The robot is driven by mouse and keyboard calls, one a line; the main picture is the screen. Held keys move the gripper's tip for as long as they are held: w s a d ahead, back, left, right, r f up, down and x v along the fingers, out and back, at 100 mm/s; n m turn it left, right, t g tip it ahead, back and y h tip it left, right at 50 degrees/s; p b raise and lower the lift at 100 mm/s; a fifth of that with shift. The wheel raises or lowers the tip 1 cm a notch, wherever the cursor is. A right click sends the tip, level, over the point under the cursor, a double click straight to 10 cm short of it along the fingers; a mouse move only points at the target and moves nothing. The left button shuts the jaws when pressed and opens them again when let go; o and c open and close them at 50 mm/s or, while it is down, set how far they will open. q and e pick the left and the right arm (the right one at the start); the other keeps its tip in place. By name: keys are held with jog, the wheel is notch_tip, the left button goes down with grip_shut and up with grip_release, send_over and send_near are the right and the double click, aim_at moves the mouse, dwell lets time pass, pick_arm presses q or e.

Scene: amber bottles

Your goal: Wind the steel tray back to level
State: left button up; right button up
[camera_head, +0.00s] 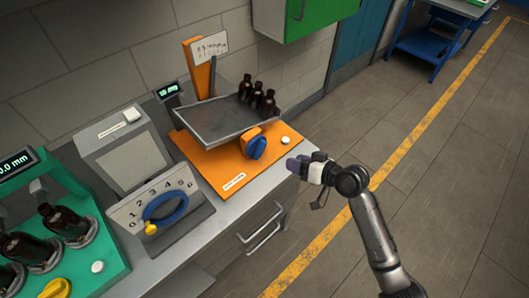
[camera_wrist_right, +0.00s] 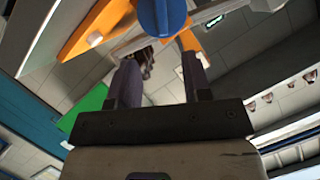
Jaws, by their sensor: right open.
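The steel tray (camera_head: 212,122) sits tilted above an orange base (camera_head: 222,175) on the bench. Three dark amber bottles (camera_head: 257,95) stand close together at its right end. A blue knob (camera_head: 256,148) is on an orange mount under the tray's front right side; it also shows at the top of the right wrist view (camera_wrist_right: 162,15). My right gripper (camera_head: 292,164) is open and empty, to the right of the knob and apart from it. Its two fingers (camera_wrist_right: 160,62) point towards the knob in the right wrist view. My left gripper is not in view.
A small display (camera_head: 168,91) stands behind the tray, and an orange post with a scale card (camera_head: 209,47) rises there. A numbered dial with a blue ring (camera_head: 165,207) and a green bottle rack (camera_head: 95,245) are at left. A green cabinet (camera_head: 305,15) hangs above.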

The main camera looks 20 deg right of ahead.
aim_at(262, 151)
jog(key=b+x, duration=0.1)
jog(key=x, duration=1)
jog(key=shift+a+f, duration=0.1)
jog(key=shift+x, duration=0.8)
jog(key=c, duration=0.6)
grip_shut()
